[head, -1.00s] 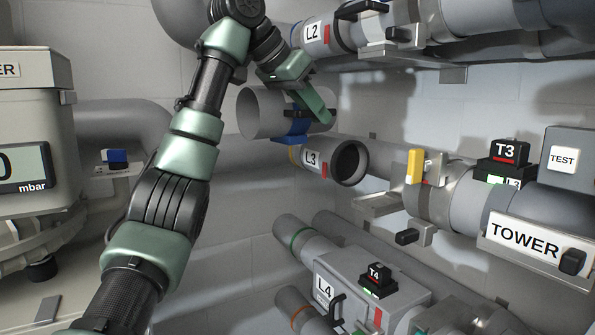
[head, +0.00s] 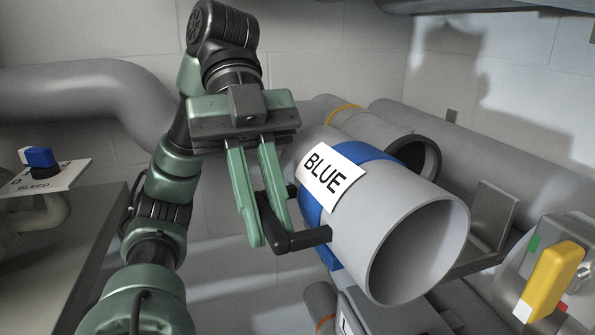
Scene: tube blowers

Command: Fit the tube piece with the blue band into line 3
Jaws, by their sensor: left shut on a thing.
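The tube piece (head: 400,215) is a wide grey cylinder with a blue band (head: 312,205) and a white BLUE label. Its open end faces front right. My left gripper (head: 264,232) is shut on the black handle (head: 295,238) on the tube piece's left side and holds it up, tilted. Behind it, the line 3 pipe (head: 350,118) with a yellow ring ends in a dark-rimmed opening (head: 430,158), partly hidden by the tube piece. The two look apart in depth, but I cannot tell the distance. My right gripper is not in view.
A metal cradle (head: 495,215) stands right of the tube piece. A yellow lever (head: 550,278) sits at the lower right. A pipe with an orange band (head: 325,322) shows below. A blue bleed valve (head: 40,157) is at the far left.

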